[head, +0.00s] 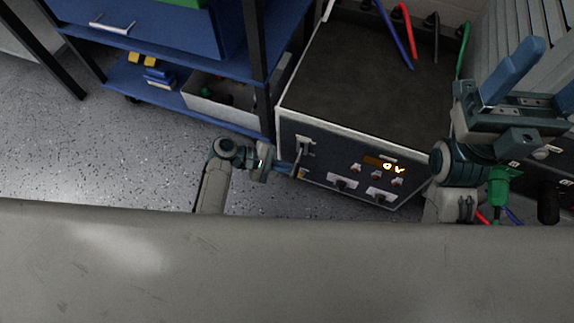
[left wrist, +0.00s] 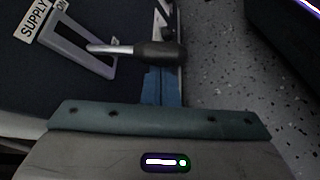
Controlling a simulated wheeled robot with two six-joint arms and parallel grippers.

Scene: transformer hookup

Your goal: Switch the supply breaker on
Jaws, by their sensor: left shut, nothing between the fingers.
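The supply breaker is a lever in a pale slot frame on the dark front panel of a cabinet (head: 330,157). The breaker lever (head: 299,158) shows its dark grip in the left wrist view (left wrist: 158,52), with the SUPPLY label (left wrist: 32,20) and part of an ON label beside the frame. The lever sticks out from the panel; its exact switch position is hard to tell. My left gripper (head: 285,168) is shut and empty, its blue fingertips (left wrist: 161,88) close beside the grip; contact is unclear. My right gripper (head: 540,85) appears open, its blue fingers apart, at the right.
A blue shelf unit (head: 190,62) holding a grey bin (head: 225,115) stands left of the cabinet. Coloured cables rise behind it. Speckled floor (head: 100,150) is clear at left.

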